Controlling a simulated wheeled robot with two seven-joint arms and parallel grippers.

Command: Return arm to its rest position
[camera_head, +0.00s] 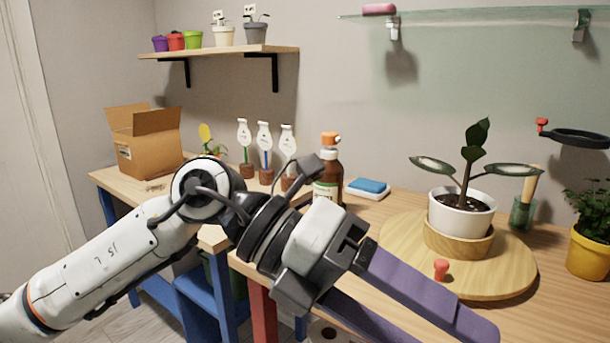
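My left arm comes in from the left, and its gripper (420,310) is in front of the table in the camera_head view. Its two long purple fingers point to the lower right. They are spread apart, with nothing visible between them; the lower finger runs out of the picture at the bottom. The upper finger overlaps the table's front part in the picture, below the round wooden board (400,235). I cannot tell whether it touches the table. My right gripper is not in view.
On the round board stand a white pot (461,212) with a dark-leaved plant and a small red peg (441,269). A brown bottle (328,175), a blue sponge (369,186), a yellow pot (590,251) and an open cardboard box (146,142) stand around. A glass shelf (480,12) hangs above.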

